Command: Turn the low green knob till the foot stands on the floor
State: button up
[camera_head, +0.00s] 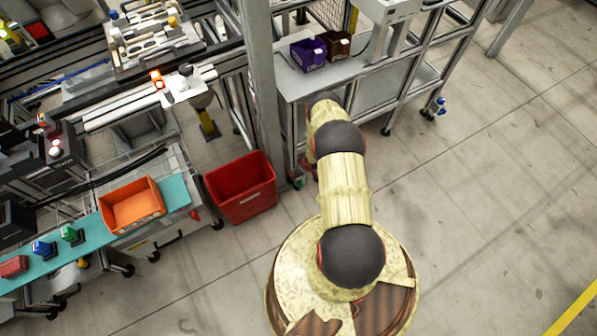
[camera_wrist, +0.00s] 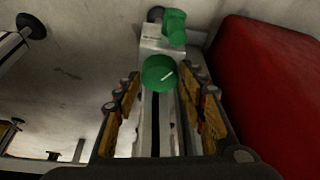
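The low green knob (camera_wrist: 158,72) is round with a pale line on its face. It shows in the wrist view at the front of a grey metal post. My gripper (camera_wrist: 163,84) is open, with one finger on each side of the post and the knob at or just beyond the fingertips. I cannot tell whether a finger touches it. A second green part (camera_wrist: 175,27) shows past the knob, beside a small dark round part. Which part is the foot, and whether it meets the floor, is unclear. In the head view my arm hides the gripper; a small green part (camera_head: 297,182) shows by the post base.
A red bin (camera_head: 243,187) stands left of the post; a red wall (camera_wrist: 270,95) is close on the right in the wrist view. A grey table (camera_head: 312,82) with purple and brown bins stands behind. The floor at right is free.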

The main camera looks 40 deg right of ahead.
jog(key=shift+o, duration=1.2)
jog(key=shift+s+r, duration=0.2)
jog(key=shift+r, duration=0.4)
jog(key=v, duration=1)
jog(key=shift+r, duration=0.3)
jog(key=shift+s, duration=0.2)
